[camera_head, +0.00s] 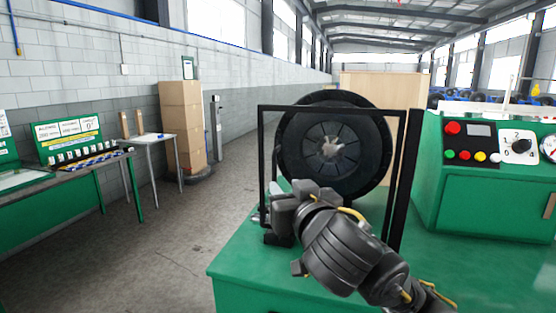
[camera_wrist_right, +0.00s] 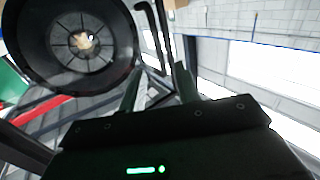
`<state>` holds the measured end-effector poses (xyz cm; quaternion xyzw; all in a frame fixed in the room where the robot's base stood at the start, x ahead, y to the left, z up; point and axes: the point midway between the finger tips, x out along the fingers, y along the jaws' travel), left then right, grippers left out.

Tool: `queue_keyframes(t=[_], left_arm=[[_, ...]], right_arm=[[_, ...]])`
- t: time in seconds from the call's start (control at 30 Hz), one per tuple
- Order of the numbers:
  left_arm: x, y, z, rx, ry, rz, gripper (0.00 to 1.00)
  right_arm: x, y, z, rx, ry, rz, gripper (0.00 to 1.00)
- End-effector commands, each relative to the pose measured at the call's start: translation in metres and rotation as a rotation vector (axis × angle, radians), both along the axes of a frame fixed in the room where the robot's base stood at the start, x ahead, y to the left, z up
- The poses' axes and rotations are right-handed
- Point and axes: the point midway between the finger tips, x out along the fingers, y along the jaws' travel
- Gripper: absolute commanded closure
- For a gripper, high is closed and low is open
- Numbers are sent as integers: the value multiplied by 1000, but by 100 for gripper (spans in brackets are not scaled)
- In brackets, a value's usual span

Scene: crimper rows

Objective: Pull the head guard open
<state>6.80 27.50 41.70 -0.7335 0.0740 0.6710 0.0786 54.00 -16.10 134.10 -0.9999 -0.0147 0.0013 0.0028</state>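The head guard (camera_head: 335,109) is a black rectangular frame standing upright across the front of the round black crimper head (camera_head: 293,150). In the right wrist view, a black bar of the guard (camera_wrist_right: 150,35) runs beside the crimper head (camera_wrist_right: 40,60). My right gripper (camera_head: 278,205) is at the guard's left upright, low down. Its two fingers show apart in the right wrist view (camera_wrist_right: 158,88), with the bar appearing ahead of the gap between them. I cannot tell whether they touch it. My right forearm hides the guard's lower part. My left gripper is not in view.
The green machine bench (camera_head: 240,262) carries the crimper. A green control cabinet (camera_head: 470,185) with buttons and a dial stands close on the right. A table with small parts (camera_head: 90,160) and stacked cartons (camera_head: 182,125) stand at the left. The floor between is clear.

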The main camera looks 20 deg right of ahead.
Motion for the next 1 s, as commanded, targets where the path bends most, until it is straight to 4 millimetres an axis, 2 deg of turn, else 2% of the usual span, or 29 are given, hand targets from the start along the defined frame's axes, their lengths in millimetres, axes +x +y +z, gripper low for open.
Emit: queue_keyframes(t=[0.03,0.2,0.4,0.57,0.83,1.0], left_arm=[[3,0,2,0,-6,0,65],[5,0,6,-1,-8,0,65],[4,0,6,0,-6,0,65],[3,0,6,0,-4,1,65],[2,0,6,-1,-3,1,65],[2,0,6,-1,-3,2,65]], right_arm=[[13,-1,1,-3,2,-8,68],[46,-1,0,-3,0,-6,68],[69,0,-1,-1,-1,-6,68],[76,0,-1,0,-1,-5,68],[76,0,-1,0,-1,-4,69],[76,0,-1,1,-1,-5,91]])
